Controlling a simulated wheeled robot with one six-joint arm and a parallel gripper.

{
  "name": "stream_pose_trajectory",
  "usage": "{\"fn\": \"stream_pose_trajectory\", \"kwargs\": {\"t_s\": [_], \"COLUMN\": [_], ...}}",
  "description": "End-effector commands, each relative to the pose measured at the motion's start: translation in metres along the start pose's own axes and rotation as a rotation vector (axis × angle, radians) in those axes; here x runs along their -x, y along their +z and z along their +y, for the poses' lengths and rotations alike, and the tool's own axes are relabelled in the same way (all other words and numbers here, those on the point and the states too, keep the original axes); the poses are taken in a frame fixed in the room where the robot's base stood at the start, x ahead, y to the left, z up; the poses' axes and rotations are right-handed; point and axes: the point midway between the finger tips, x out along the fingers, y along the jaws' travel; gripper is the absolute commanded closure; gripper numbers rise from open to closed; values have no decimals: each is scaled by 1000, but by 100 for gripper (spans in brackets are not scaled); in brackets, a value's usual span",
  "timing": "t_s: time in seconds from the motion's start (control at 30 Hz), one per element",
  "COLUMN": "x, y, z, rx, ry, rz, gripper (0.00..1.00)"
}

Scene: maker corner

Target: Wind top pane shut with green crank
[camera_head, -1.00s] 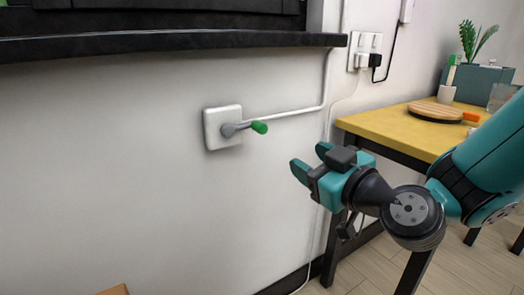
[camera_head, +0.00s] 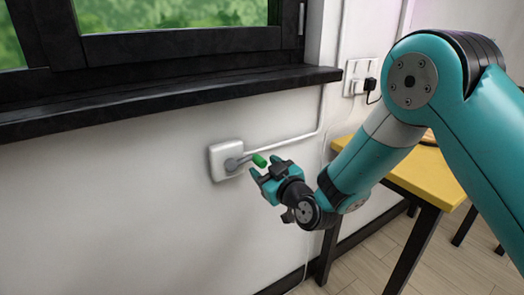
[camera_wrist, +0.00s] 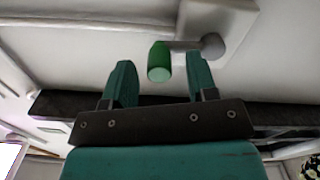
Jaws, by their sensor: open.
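The crank has a green handle (camera_head: 259,160) on a grey arm (camera_head: 236,162), fixed to a white wall box (camera_head: 216,163) below the window sill. The handle points out from the wall toward the right. My gripper (camera_head: 265,176) is just below and right of the handle, with its fingers apart.
A black sill (camera_head: 150,92) juts out above the crank box. A white conduit (camera_head: 290,136) runs from the box up to the right. A yellow table (camera_head: 425,180) stands at right behind my arm. The wall below the crank is clear.

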Motion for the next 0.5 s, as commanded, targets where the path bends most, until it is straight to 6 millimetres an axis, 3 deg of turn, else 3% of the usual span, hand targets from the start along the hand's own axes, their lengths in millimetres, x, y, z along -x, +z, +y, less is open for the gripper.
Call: {"fn": "stream_pose_trajectory", "kwargs": {"t_s": [0.2,0.5], "x": [-20,-23], "y": [-1,1], "z": [0,0], "rx": [0,-1], "ry": [-1,0], "rz": [1,0], "gripper": [47,47]}}
